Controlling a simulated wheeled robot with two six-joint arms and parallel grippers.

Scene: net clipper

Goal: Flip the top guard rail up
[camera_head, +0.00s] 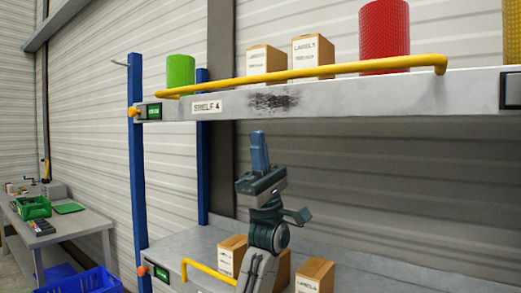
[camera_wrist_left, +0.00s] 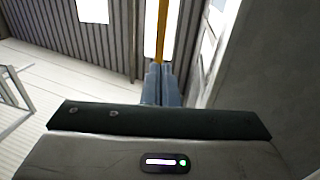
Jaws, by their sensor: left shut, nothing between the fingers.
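The top guard rail (camera_head: 310,73) is a yellow bar running along the front of the top shelf (camera_head: 370,97), with bent ends at left and right. My left gripper (camera_head: 258,135) points up beneath the shelf's front edge, below the rail and apart from it. Its blue fingers are shut together with nothing between them. In the left wrist view the shut fingers (camera_wrist_left: 158,85) point towards a strip of the yellow rail (camera_wrist_left: 162,30). How far apart they are in depth is unclear. My right gripper is not in view.
A green roll (camera_head: 180,70), cartons (camera_head: 313,50) and a red roll (camera_head: 384,35) stand behind the rail. A lower shelf (camera_head: 190,250) holds more cartons (camera_head: 314,276) and another yellow rail (camera_head: 205,272). A blue post (camera_head: 138,170) stands left.

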